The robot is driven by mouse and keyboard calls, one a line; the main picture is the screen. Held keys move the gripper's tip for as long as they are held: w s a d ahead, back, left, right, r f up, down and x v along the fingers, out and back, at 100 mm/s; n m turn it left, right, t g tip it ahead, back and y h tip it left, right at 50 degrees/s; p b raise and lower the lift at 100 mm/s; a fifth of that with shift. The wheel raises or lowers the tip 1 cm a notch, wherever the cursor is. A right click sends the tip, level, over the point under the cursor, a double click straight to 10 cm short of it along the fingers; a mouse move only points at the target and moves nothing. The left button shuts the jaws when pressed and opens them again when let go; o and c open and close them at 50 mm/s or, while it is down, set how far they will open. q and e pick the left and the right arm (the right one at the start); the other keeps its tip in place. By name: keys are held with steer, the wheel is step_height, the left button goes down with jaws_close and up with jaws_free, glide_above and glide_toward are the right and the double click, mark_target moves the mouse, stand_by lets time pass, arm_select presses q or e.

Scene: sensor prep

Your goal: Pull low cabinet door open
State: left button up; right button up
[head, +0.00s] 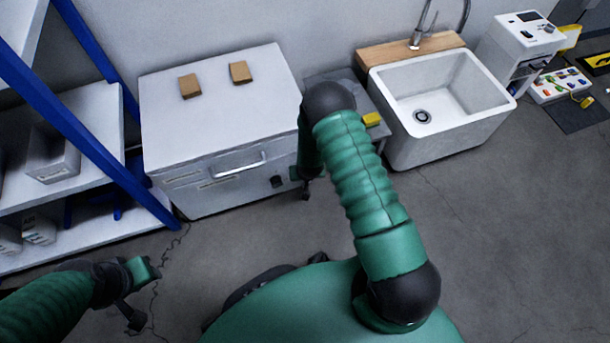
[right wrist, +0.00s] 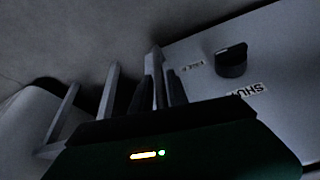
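The low white cabinet (head: 205,120) stands against the wall in the head view. Its front door (head: 225,190) looks shut and has a pale bar handle (head: 240,165). A black knob (head: 276,182) sits low at the front's right; in the right wrist view the knob (right wrist: 231,60) is beside labels, one upside down. My right gripper (head: 305,188) is close to the front's right edge, right of the knob, apart from the handle. Its fingers are dark and hard to separate. My left gripper (head: 144,290) is over the floor at lower left, away from the cabinet; its finger gap is unclear.
Two brown blocks (head: 190,86) (head: 240,72) lie on the cabinet top. A blue-framed shelf (head: 90,120) stands left. A grey side table (head: 340,76) with a yellow item (head: 371,119) and a sink (head: 440,100) stand right. Floor before the cabinet is clear.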

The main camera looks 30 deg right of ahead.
jaws_close()
stand_by(1.1)
